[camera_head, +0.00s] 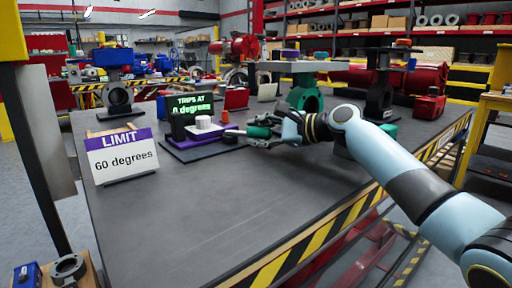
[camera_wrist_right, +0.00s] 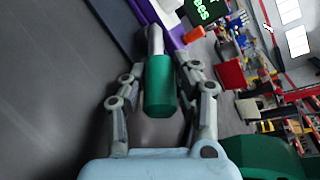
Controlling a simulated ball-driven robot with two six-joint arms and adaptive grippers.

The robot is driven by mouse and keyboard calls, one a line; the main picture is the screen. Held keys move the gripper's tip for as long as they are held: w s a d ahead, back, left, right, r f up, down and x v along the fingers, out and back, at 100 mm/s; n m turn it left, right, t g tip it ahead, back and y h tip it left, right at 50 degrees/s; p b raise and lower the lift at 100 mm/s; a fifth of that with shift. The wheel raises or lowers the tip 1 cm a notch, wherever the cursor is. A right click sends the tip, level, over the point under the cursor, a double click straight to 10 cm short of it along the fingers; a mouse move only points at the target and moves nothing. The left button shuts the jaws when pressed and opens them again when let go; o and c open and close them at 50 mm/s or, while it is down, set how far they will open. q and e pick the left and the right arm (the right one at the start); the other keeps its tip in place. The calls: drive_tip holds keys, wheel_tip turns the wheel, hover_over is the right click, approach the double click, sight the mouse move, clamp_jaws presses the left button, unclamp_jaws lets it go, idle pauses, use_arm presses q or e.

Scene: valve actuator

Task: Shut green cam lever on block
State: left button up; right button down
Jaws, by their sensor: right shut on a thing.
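The green cam lever (camera_head: 259,132) points to the right from the purple block (camera_head: 196,135), which sits on a dark base plate on the bench. My right gripper (camera_head: 262,136) is around the green handle. In the right wrist view the green handle (camera_wrist_right: 158,88) lies between the fingers of my right gripper (camera_wrist_right: 160,76), which is shut on it. The lever's grey shaft (camera_wrist_right: 155,40) runs on towards the purple block (camera_wrist_right: 160,20). The fingers hide part of the lever in the head view. My left gripper is not in view.
A black display (camera_head: 190,104) reading "TRIPS AT 0 degrees" stands behind the block. A purple and white "LIMIT 60 degrees" sign (camera_head: 122,157) stands at left. A green valve (camera_head: 305,97) stands behind my right arm. The bench front (camera_head: 240,210) is clear.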

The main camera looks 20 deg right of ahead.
drive_tip(key=shift+w+d+f+g+y, duration=0.1)
drive_tip(key=shift+w+g+y, duration=0.05)
drive_tip(key=shift+g+y, duration=0.2)
drive_tip(key=shift+n, duration=0.3)
drive_tip(key=c, duration=1.3)
unclamp_jaws()
drive_tip(key=v, duration=0.7)
drive_tip(key=shift+s+d, duration=0.2)
drive_tip(key=shift+s, duration=0.05)
